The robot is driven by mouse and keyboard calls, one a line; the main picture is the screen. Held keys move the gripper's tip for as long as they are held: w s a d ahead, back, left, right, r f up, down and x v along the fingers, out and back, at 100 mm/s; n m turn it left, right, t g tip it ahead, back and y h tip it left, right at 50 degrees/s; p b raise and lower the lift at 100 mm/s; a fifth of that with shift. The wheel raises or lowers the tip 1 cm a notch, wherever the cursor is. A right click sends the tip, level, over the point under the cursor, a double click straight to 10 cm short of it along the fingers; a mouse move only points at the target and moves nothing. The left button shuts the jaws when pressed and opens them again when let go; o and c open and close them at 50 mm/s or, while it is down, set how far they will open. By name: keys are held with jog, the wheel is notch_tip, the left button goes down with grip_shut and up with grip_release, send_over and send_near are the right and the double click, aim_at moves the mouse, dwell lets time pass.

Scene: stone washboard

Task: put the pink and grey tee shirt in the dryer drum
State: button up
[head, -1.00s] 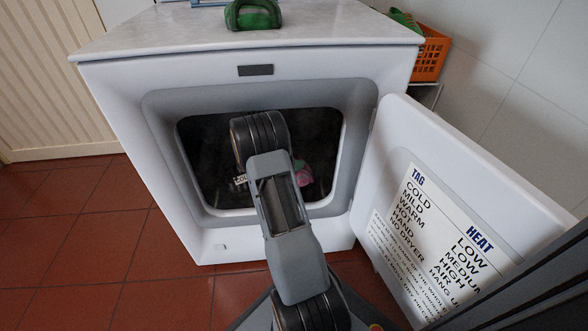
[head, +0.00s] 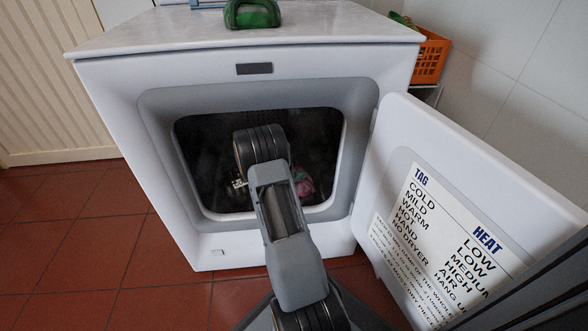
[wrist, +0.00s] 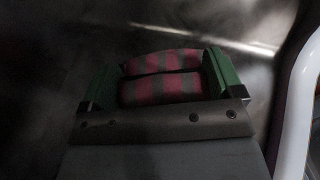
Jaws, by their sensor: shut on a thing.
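The pink and grey tee shirt (wrist: 160,88) shows in the wrist view as a striped, folded bundle between the two green fingers of my gripper (wrist: 160,82). My gripper is shut on it. In the head view a small pink and green-grey patch of the shirt (head: 304,184) shows beside my arm, inside the dark opening of the dryer drum (head: 205,150). My arm reaches through the opening and hides most of the shirt and the gripper there. The dim metal drum wall (wrist: 60,50) surrounds the shirt in the wrist view. I cannot tell whether the shirt touches the drum.
The dryer door (head: 480,190) stands open to the right, with a printed tag chart on it. A green iron-like object (head: 252,15) sits on the dryer top (head: 330,25). An orange basket (head: 430,58) stands behind at right. Red tiled floor (head: 70,220) is clear at left.

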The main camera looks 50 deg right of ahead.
jog(key=o, duration=0.9)
jog(key=shift+w+a+r+p, duration=0.1)
jog(key=shift+a+r+p, duration=0.1)
jog(key=shift+r+p, duration=0.15)
jog(key=p+v, duration=0.4)
jog(key=v, duration=0.7)
jog(key=shift+a, duration=0.3)
